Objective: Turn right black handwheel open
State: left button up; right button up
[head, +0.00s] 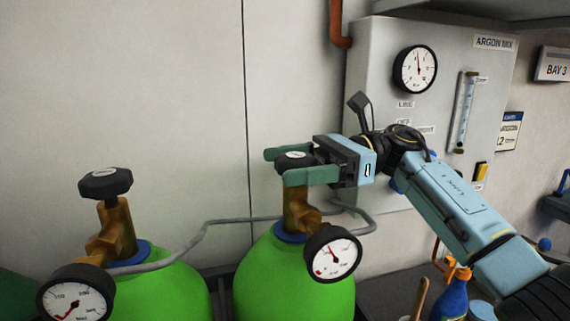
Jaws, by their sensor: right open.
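The right black handwheel (294,160) sits on top of the brass valve (296,208) of the right green cylinder (285,275). My right gripper (277,166) comes in from the right, with its green fingers apart on either side of this handwheel. The near finger hides part of the wheel, and I cannot tell whether the fingers touch it. The left black handwheel (105,183) stands on the left cylinder's brass valve. My left gripper is not in view.
A gauge (333,253) hangs at the right valve, and another gauge (75,296) at the left one. A grey hose (200,236) links the valves. The argon mix panel (380,75) is on the wall behind my right arm. A blue spray bottle (453,295) stands lower right.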

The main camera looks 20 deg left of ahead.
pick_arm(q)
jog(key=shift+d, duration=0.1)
pick_arm(e)
jog(key=v, duration=0.6)
jog(key=shift+w+d, duration=0.15)
jog(key=shift+d, duration=0.05)
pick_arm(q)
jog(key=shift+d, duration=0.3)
